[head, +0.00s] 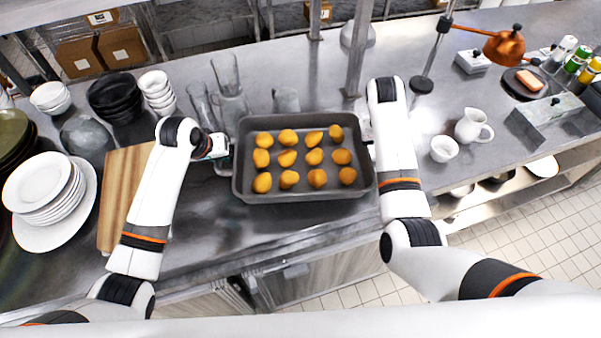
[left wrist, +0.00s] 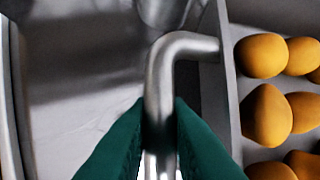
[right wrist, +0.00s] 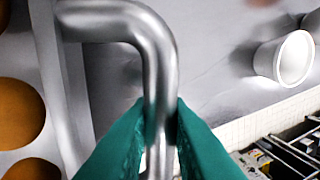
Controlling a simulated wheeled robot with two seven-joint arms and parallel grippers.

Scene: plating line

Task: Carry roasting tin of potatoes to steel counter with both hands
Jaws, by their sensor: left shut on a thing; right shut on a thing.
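The dark grey roasting tin (head: 304,197) with several yellow potatoes (head: 288,158) is over the steel counter (head: 440,95) in the head view. It looks level; I cannot tell whether it touches the counter. My left gripper (head: 219,147) is at the tin's left side. In the left wrist view its green fingers (left wrist: 160,130) are shut on the left steel handle (left wrist: 160,85). In the right wrist view my right gripper's green fingers (right wrist: 160,130) are shut on the right steel handle (right wrist: 155,70). My right arm hides that gripper in the head view.
A wooden board (head: 122,190), stacked white plates (head: 45,190) and bowls (head: 112,95) stand to the left. Glass jugs (head: 228,85) and a mug (head: 286,100) are just behind the tin. A white pitcher (head: 472,126) and cup (head: 444,148) stand to the right. A heat lamp (head: 503,48) is at the back right.

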